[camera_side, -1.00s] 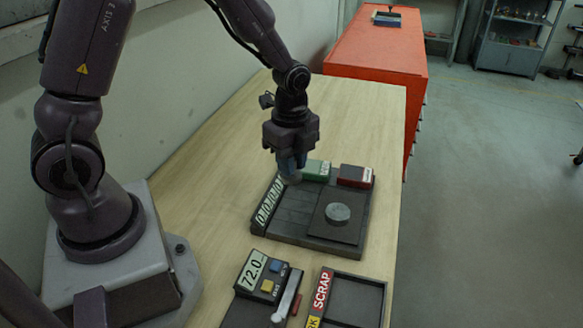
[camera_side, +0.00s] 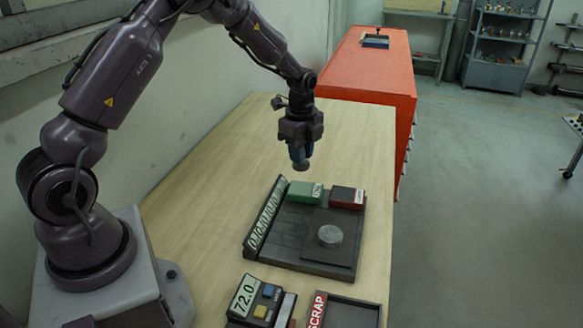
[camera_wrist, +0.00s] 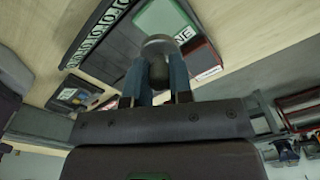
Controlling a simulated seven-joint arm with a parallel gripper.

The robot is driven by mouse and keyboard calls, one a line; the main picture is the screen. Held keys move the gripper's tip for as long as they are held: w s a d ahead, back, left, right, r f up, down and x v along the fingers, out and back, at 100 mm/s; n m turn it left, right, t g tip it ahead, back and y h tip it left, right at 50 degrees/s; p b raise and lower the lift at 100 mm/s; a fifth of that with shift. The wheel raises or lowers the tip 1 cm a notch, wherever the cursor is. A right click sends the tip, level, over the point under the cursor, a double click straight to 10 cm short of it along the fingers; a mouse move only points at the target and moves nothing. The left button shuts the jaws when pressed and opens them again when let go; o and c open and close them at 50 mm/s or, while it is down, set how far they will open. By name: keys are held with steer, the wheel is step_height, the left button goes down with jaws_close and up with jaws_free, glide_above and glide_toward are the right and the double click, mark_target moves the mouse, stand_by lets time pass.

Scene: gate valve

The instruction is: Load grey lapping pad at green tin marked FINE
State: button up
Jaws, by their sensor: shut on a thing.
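My gripper (camera_side: 301,152) is shut on the grey lapping pad (camera_side: 301,167), a small dark round thing in the side view. In the wrist view the grey lapping pad (camera_wrist: 157,46) shows a round face and a stem between the two blue fingers. It is held in the air, apart from the green tin (camera_side: 303,192), which sits at the back of the dark tray. The green tin also shows in the wrist view (camera_wrist: 160,21), its white label partly hidden by the pad.
A red tin (camera_side: 346,197) stands right of the green one on the dark tray (camera_side: 288,232). A grey disc (camera_side: 330,235) lies on the tray's raised plate. A readout box (camera_side: 255,300) and a SCRAP tray (camera_side: 345,313) are in front. The table behind is clear.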

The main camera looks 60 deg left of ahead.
steer(key=shift+w+r, duration=0.25)
steer(key=shift+s+f+m, duration=0.1)
steer(key=shift+f+m, duration=0.15)
steer(key=shift+m, duration=0.05)
steer(key=shift+f, duration=2.7)
steer(key=shift+f, duration=0.6)
steer(key=shift+r, duration=3.55)
